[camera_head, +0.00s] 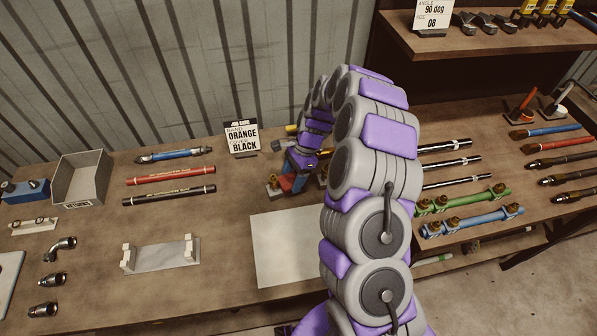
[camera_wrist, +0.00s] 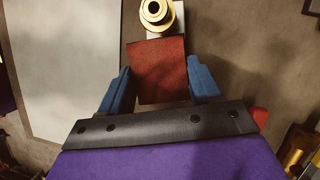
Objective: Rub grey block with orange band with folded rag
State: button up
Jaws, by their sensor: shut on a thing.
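My gripper (camera_wrist: 160,82) has two blue fingers, shut on the dark red folded rag (camera_wrist: 159,70), which fills the space between them in the wrist view. Just beyond the rag is a pale grey block (camera_wrist: 179,21) with a round brass fitting (camera_wrist: 156,12) on it. The rag covers part of this block, and I cannot tell whether they touch. No orange band shows clearly on it. In the head view my gripper (camera_head: 291,181) is low over the bench at the back, beside the brass fitting (camera_head: 272,180). The arm hides much of that area.
A pale sheet (camera_head: 284,248) lies left of my arm. A job card (camera_head: 241,137) stands behind. A grey cradle (camera_head: 160,257), red hose (camera_head: 170,178), black hose (camera_head: 169,196) and grey bin (camera_head: 80,180) are left. Green (camera_head: 463,199) and blue (camera_head: 472,221) hoses lie right.

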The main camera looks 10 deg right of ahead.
jog(key=shift+a, duration=0.4)
jog(key=shift+s+p, duration=0.1)
jog(key=shift+p, duration=0.2)
jog(key=shift+f, duration=0.15)
jog(key=shift+d+p, duration=0.8)
jog(key=shift+d, duration=0.7)
jog(key=shift+w+d+p, duration=0.3)
jog(key=shift+d, duration=0.55)
jog(key=shift+w+d+p, duration=0.25)
jog(key=shift+w+d, duration=0.05)
jog(key=shift+d, duration=0.5)
jog(key=shift+r, duration=0.2)
jog(key=shift+a+r+p, duration=0.15)
jog(key=shift+r+p, duration=1.85)
jog(key=shift+r, duration=0.95)
